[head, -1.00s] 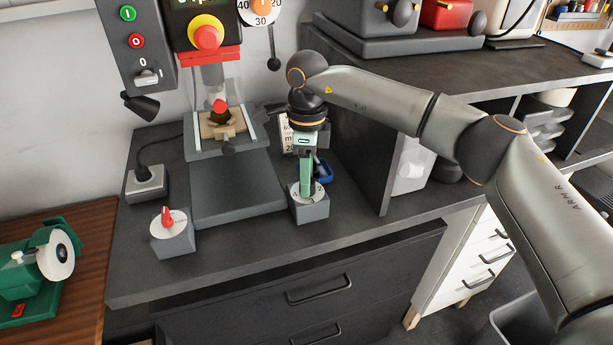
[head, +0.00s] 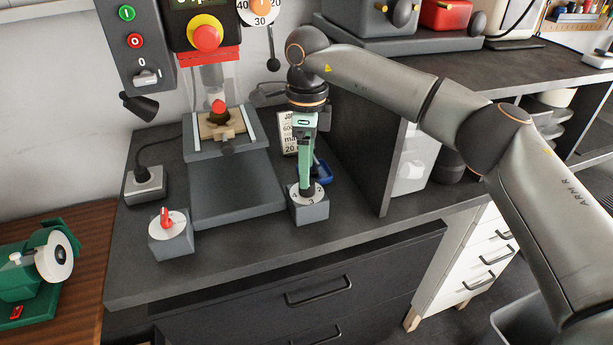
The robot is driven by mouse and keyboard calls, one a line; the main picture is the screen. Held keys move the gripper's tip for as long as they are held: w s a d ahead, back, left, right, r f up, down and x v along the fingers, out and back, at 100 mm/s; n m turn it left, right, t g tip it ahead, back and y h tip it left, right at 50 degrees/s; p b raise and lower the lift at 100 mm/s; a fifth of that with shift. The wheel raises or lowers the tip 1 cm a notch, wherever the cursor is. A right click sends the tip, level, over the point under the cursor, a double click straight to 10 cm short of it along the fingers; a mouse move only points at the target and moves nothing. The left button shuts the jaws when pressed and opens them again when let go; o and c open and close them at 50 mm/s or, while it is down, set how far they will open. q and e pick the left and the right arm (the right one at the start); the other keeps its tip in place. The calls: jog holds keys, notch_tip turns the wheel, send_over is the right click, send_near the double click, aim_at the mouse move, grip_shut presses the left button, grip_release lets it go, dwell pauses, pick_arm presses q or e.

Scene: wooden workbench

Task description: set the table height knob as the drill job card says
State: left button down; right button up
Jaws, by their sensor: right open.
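My right gripper (head: 305,186), with pale green fingers, points down at a round white dial on a grey block (head: 311,211) near the bench's front edge. It is open, its fingertips at the dial's middle, where they hide the knob and its pointer; I cannot tell whether they touch it. The numerals 3 and 4 show on the dial's near side. The white job card (head: 289,137) stands behind the gripper and is partly covered; "600", "mm" and "20" can be made out. A second grey block with a white dial and red pointer knob (head: 166,218) stands to the left. My left gripper is not in view.
The drill press (head: 237,185) stands between and behind the two dial blocks, with a wooden piece (head: 216,127) on its table. A blue object (head: 322,172) lies just behind the right dial. A dark shelf panel (head: 368,165) rises to the right. The front bench strip is clear.

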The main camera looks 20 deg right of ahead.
notch_tip(320, 180, up, 9)
jog(key=shift+w, duration=0.15)
jog(key=shift+d, duration=0.1)
dwell(0.3)
